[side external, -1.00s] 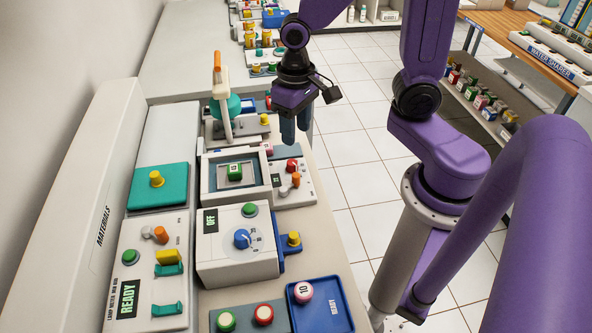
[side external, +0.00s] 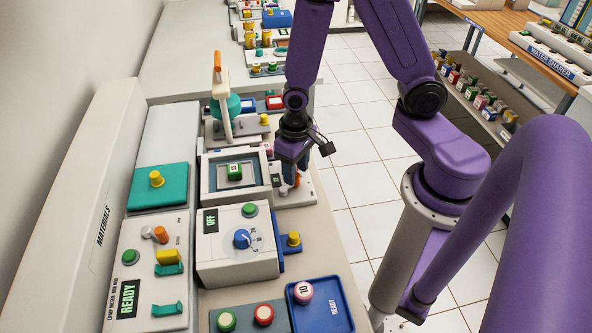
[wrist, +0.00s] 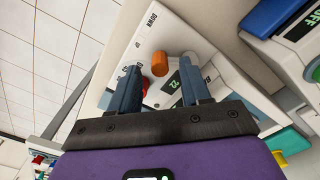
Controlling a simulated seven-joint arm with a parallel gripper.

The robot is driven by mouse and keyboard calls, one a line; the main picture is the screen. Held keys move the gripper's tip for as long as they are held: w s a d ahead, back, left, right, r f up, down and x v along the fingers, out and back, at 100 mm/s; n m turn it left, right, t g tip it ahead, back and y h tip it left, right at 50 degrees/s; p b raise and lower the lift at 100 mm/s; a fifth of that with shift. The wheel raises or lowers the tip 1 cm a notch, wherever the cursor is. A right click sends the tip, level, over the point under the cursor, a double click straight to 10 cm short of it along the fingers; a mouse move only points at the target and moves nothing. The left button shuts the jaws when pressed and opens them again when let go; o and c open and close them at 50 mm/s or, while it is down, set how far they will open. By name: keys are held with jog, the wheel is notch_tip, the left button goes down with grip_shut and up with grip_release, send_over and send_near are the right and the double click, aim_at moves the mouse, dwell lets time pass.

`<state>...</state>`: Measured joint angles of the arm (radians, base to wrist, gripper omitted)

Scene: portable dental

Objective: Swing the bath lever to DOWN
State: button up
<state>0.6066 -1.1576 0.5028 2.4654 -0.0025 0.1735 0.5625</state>
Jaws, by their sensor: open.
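A small white control panel (side external: 303,193) stands at the right edge of the bench in the side view, partly hidden by my gripper. In the wrist view this panel (wrist: 145,45) carries an upright orange knob (wrist: 160,63), which looks like the lever's grip, and a small dark display (wrist: 173,83). The side view shows the gripper (side external: 287,185) low over the panel.
A grey-framed box with a green cube (side external: 235,172) stands left of the panel. A white unit with a blue dial (side external: 242,239) and an OFF display is nearer the camera. A teal device with an orange-tipped handle (side external: 217,62) rises behind.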

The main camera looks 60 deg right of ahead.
jog(key=shift+f, duration=0.6)
grip_shut()
